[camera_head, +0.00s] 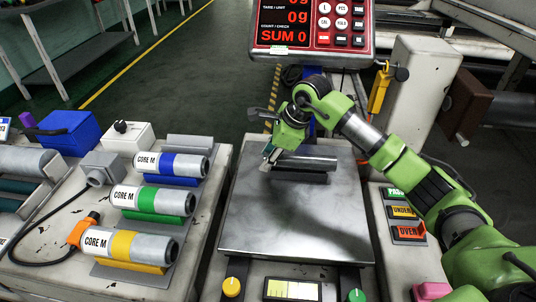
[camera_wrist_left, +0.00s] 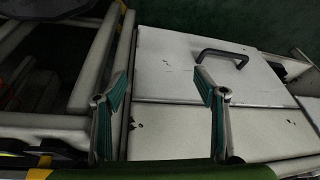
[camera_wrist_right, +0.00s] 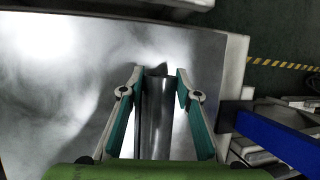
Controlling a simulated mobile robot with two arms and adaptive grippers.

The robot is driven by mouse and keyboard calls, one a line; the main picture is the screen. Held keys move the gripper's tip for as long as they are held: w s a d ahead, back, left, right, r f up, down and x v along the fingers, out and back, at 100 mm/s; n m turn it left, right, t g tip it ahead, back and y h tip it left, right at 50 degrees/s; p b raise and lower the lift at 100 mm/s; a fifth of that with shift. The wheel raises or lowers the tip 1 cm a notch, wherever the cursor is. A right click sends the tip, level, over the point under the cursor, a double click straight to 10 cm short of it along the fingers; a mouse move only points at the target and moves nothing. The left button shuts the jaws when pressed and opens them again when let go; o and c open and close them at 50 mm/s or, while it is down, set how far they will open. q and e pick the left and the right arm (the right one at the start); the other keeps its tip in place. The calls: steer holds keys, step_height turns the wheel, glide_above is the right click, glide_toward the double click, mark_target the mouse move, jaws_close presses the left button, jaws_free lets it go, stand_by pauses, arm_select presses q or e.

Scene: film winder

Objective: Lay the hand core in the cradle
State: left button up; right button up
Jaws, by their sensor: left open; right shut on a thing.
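A plain grey metal core (camera_head: 312,162) lies level over the scale's steel plate (camera_head: 290,225). My right gripper (camera_head: 268,156) is shut on it near its left end. In the right wrist view the core (camera_wrist_right: 157,118) runs between the two fingers. A dark low support (camera_head: 300,177) shows just under the core, perhaps a cradle; I cannot tell whether the core touches it. An empty grey cradle (camera_head: 190,142) is at the back of the left bench. My left gripper (camera_wrist_left: 160,78) is open and empty, and out of the head view.
Three labelled cores, blue-banded (camera_head: 170,163), green-banded (camera_head: 153,200) and yellow-banded (camera_head: 130,242), rest on coloured cradles at left. A red scale display (camera_head: 312,25) stands behind the plate. The plate's front is clear.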

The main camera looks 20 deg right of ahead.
steer(key=shift+f, duration=0.1)
steer(key=o, duration=1.2)
steer(key=shift+o, duration=0.2)
steer(key=v, duration=1.2)
